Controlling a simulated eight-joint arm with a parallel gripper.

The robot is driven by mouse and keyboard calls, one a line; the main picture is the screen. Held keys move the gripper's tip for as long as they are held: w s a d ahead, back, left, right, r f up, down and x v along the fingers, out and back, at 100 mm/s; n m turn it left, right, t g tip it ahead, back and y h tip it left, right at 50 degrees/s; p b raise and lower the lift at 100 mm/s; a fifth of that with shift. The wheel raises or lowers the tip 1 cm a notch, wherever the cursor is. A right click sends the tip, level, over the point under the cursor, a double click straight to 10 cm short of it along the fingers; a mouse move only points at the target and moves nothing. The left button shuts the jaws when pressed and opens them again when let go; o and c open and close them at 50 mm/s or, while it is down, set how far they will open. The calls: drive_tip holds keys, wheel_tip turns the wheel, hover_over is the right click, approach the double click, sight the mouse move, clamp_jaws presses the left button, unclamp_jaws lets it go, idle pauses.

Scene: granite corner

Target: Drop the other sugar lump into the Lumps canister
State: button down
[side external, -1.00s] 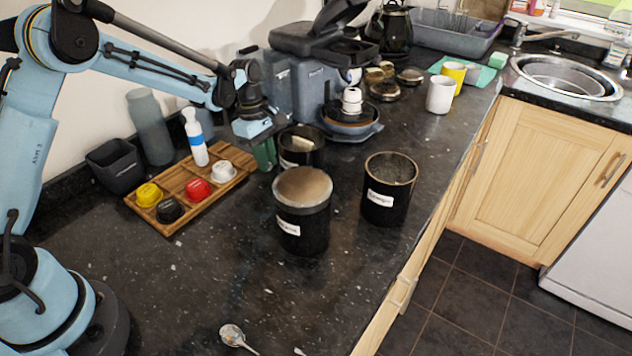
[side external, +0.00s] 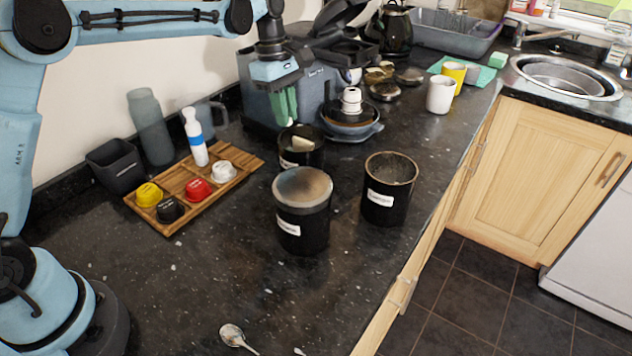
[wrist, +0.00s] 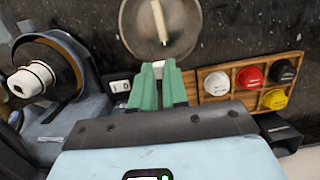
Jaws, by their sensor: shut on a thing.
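My gripper (side external: 285,118) has green fingers and hangs point-down just above and behind the back black canister (side external: 302,160). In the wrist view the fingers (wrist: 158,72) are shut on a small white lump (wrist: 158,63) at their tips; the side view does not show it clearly. Two more black canisters stand in front, one with a brownish-grey top (side external: 302,187), one at right (side external: 390,190). Their labels are too small to read.
A wooden tray (side external: 232,152) of coloured capsules lies left of the canisters. The front counter is mostly clear, with a spoon (side external: 233,336).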

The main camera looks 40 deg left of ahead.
drive_tip(key=s+d+r+n, duration=0.1)
drive_tip(key=s+d+r, duration=0.15)
drive_tip(key=d, duration=0.75)
drive_tip(key=s+d+r, duration=0.2)
drive_tip(key=s+d, duration=0.1)
drive_tip(key=d, duration=0.6)
drive_tip(key=s+d+r+n, duration=0.1)
drive_tip(key=s+d+r, duration=0.15)
drive_tip(key=d, duration=0.75)
approach(389, 169)
drive_tip(key=s+d, duration=0.1)
drive_tip(key=s, duration=0.1)
drive_tip(key=s+d+f, duration=0.1)
drive_tip(key=s+d, duration=0.1)
drive_tip(key=shift+s+d, duration=0.1)
drive_tip(key=shift+f, duration=2.15)
drive_tip(key=shift+f, duration=0.55)
drive_tip(key=c, duration=1.1)
unclamp_jaws()
drive_tip(key=shift+c, duration=0.2)
